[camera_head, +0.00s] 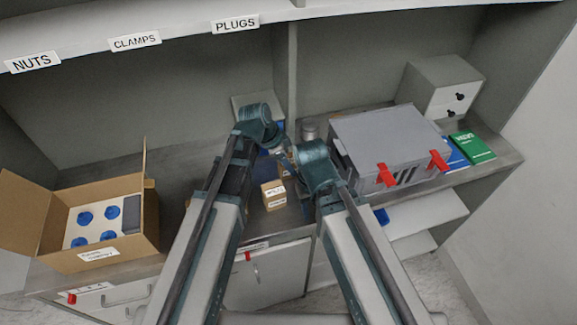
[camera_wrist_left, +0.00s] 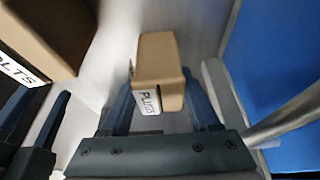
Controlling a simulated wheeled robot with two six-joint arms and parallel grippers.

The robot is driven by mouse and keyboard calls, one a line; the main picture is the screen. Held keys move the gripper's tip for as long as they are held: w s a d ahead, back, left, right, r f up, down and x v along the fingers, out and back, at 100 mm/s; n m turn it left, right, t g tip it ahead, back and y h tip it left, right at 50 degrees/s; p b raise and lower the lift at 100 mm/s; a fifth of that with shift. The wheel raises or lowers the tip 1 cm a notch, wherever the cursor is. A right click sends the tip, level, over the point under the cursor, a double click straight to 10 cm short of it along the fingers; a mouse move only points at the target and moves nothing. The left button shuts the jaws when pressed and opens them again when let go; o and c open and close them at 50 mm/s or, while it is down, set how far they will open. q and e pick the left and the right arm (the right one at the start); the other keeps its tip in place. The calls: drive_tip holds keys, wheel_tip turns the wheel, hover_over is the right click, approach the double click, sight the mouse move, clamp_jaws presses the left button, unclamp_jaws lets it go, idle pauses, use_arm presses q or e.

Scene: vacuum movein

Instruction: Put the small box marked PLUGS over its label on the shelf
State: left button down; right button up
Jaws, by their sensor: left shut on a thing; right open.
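The small brown box marked PLUGS (camera_wrist_left: 160,60) is between the fingers of my left gripper (camera_wrist_left: 160,92) in the left wrist view. My left gripper is shut on it, and its white label faces the camera. The shelf label PLUGS (camera_head: 236,24) is on the upper shelf's front edge in the head view, right of CLAMPS. In the head view my arm links mostly hide the grippers and the held box. My right gripper (camera_wrist_left: 38,110) shows at the left of the left wrist view, open, near a brown box whose label ends in OLTS (camera_wrist_left: 45,35).
Labels NUTS (camera_head: 32,62) and CLAMPS (camera_head: 134,40) are on the same shelf edge. An open carton (camera_head: 105,255) stands left on the counter. Small brown boxes (camera_head: 273,194) are between my arms. A grey case (camera_head: 390,140) with red latches and a drawer unit (camera_head: 440,85) stand right.

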use_arm(q)
drive_tip(key=shift+r, duration=0.1)
drive_tip(key=shift+f, duration=0.2)
use_arm(e)
drive_tip(key=shift+f, duration=0.1)
use_arm(q)
drive_tip(key=shift+c, duration=2)
unclamp_jaws()
drive_tip(key=shift+r, duration=0.15)
drive_tip(key=shift+a+r+p, duration=0.1)
drive_tip(key=shift+r+p, duration=0.35)
use_arm(e)
drive_tip(key=shift+r, duration=0.6)
use_arm(q)
drive_tip(key=p+v, duration=1)
drive_tip(key=v, duration=0.1)
use_arm(e)
wheel_tip(320, 180, up, 10)
drive_tip(key=shift+r, duration=0.15)
